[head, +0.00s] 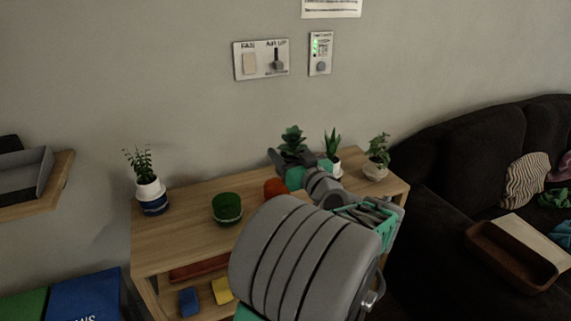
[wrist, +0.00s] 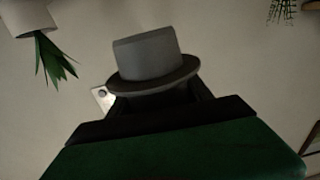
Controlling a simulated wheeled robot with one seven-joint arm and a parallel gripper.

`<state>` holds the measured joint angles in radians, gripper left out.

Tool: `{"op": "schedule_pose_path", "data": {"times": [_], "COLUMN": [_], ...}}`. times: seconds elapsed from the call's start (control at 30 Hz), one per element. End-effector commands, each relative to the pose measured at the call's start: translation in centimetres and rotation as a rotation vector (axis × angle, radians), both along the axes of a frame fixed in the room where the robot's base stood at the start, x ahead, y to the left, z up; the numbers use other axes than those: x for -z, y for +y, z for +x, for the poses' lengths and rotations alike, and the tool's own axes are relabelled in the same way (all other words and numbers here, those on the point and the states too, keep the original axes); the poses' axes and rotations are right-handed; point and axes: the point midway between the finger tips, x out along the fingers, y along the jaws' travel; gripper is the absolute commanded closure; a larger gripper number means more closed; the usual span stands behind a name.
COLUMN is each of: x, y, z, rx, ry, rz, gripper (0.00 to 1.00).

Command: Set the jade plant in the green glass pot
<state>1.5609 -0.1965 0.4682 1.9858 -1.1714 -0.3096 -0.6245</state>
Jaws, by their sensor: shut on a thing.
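The jade plant (head: 292,139), a dark green rosette of thick leaves, shows just above my gripper (head: 288,168) in the head view. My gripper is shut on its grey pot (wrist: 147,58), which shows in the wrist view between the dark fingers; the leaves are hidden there. The wrist picture is upside down, so the pot looks upright in the room. The green glass pot (head: 227,208) stands on the wooden cabinet top, left of my gripper and apart from it. Its inside cannot be made out.
An aloe (head: 332,143) and a bushy plant (head: 378,149) stand at the right. A plant in a white pot (head: 150,187), set in a blue pot (head: 153,205), stands at the left end.

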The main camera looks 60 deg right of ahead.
Motion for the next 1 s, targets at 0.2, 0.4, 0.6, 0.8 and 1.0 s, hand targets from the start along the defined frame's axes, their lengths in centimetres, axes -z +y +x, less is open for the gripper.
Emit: {"op": "schedule_pose_path", "data": {"times": [0.2,0.4,0.6,0.8,1.0], "x": [3.1,5.3,6.6,6.9,5.5], "y": [6.1,10.3,12.4,11.3,9.9], "z": [8.6,13.5,16.2,17.6,17.7], "rx": [-0.209,-0.336,-0.396,-0.387,-0.355], "ry": [0.000,0.000,0.000,-0.001,0.000], "rz": [0.007,0.003,0.001,-0.004,-0.003], "gripper": [0.64,0.64,0.64,0.64,0.64]}}
